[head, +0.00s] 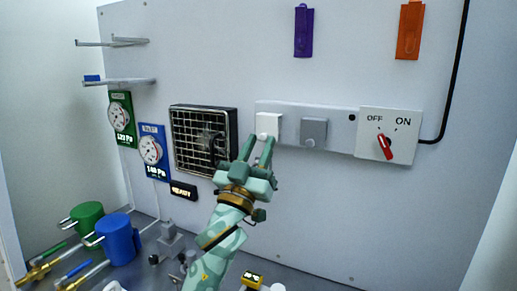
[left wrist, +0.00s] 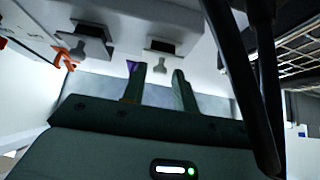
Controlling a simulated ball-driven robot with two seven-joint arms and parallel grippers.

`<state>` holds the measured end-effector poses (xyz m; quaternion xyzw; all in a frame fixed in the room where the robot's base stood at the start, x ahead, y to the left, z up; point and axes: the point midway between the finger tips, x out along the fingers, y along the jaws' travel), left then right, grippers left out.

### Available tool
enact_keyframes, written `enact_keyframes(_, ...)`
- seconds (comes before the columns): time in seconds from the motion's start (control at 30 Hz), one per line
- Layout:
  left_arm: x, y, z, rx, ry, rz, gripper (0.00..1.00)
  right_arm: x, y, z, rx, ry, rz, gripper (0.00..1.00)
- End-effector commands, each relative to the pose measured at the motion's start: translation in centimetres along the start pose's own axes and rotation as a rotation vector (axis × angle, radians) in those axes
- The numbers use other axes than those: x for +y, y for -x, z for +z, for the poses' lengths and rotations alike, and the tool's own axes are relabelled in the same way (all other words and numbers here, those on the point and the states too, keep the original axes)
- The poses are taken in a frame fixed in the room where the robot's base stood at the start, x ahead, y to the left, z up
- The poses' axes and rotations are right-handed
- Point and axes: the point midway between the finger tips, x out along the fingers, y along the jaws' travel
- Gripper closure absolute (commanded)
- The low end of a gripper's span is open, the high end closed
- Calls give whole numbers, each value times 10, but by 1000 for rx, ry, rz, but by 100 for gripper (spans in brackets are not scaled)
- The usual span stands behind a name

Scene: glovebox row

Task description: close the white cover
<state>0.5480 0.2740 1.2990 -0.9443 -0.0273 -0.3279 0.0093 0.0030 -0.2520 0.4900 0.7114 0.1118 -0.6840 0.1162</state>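The white cover (head: 268,123) is a small white box with a round knob at its lower edge, on the pale strip on the wall, left of a similar grey cover (head: 314,130). My left gripper (head: 258,146) is just below and in front of it, fingers pointing up and apart, with nothing held. In the left wrist view the white cover (left wrist: 178,34) is above the two spread fingers (left wrist: 158,84). Its knob (left wrist: 161,67) shows between them in the picture; I cannot tell whether they touch it. My right gripper is in neither view.
A red OFF/ON switch (head: 384,147) is right of the covers and a grille (head: 202,138) is left of them. Gauges (head: 151,150) hang farther left. Blue (head: 120,240) and green (head: 86,220) mugs stand at lower left. The wall below the covers is clear.

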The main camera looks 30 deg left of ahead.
Motion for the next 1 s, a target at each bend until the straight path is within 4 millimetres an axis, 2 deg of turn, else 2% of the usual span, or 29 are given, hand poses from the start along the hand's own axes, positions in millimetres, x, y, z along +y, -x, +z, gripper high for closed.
enact_keyframes(0.3, 0, 1, 0, 1, 0, 0, 63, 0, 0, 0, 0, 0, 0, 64)
enact_keyframes(0.43, 0, 12, 1, -1, 2, 0, 63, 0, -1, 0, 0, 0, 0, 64)
enact_keyframes(0.57, 0, 40, 2, -4, 2, 0, 63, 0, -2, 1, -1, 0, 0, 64)
enact_keyframes(0.8, 0, 107, 3, -6, 2, -1, 63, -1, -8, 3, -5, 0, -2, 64)
enact_keyframes(1.0, 0, 147, 2, -4, 2, -1, 63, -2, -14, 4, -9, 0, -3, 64)
